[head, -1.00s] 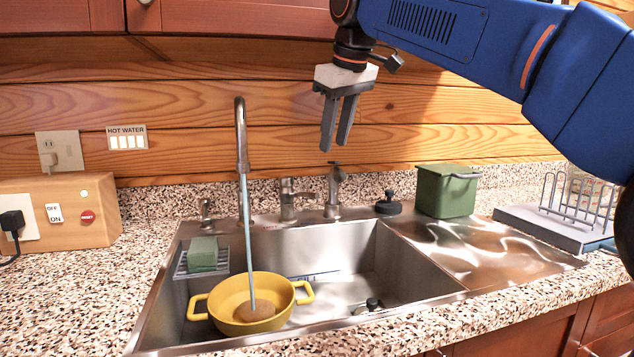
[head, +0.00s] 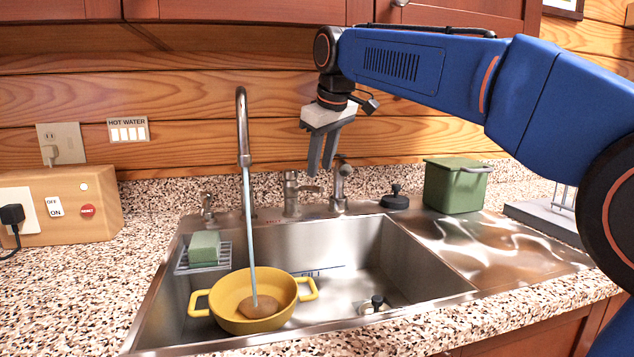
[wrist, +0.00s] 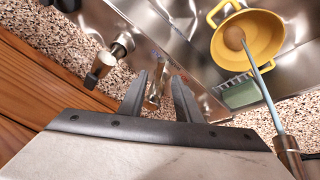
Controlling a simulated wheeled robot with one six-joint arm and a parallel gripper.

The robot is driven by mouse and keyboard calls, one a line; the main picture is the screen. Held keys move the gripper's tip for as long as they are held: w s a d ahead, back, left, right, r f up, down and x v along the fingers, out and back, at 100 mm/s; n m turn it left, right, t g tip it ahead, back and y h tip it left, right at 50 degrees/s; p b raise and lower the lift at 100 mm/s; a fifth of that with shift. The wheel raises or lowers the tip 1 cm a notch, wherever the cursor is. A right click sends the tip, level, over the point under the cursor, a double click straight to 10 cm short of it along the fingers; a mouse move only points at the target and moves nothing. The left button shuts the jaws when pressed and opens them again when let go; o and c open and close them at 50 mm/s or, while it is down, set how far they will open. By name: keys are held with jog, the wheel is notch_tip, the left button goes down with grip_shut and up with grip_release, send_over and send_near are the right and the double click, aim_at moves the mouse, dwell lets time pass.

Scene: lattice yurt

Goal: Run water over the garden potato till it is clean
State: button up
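The brown potato (head: 258,306) lies in the yellow two-handled pot (head: 232,290) inside the sink basin (head: 345,262). A stream of water (head: 250,225) runs from the tall faucet (head: 242,130) down into the pot, onto the potato. In the wrist view the potato (wrist: 234,38) and the pot (wrist: 268,48) show at upper right, with the stream crossing the pot's edge. My gripper (head: 321,168) is open and empty. It hangs above the back of the sink, right of the faucet, near the tap handles (head: 341,185), apart from the pot.
A green sponge (head: 205,247) sits on a wire rack at the basin's left. A dark stopper (head: 377,301) is in the basin. A black-knobbed plug (head: 395,198) and green lidded bin (head: 455,186) stand behind the drainboard. A wooden switch box (head: 75,215) is at left.

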aim_at(317, 187)
jog(key=shift+x, duration=3)
grip_shut()
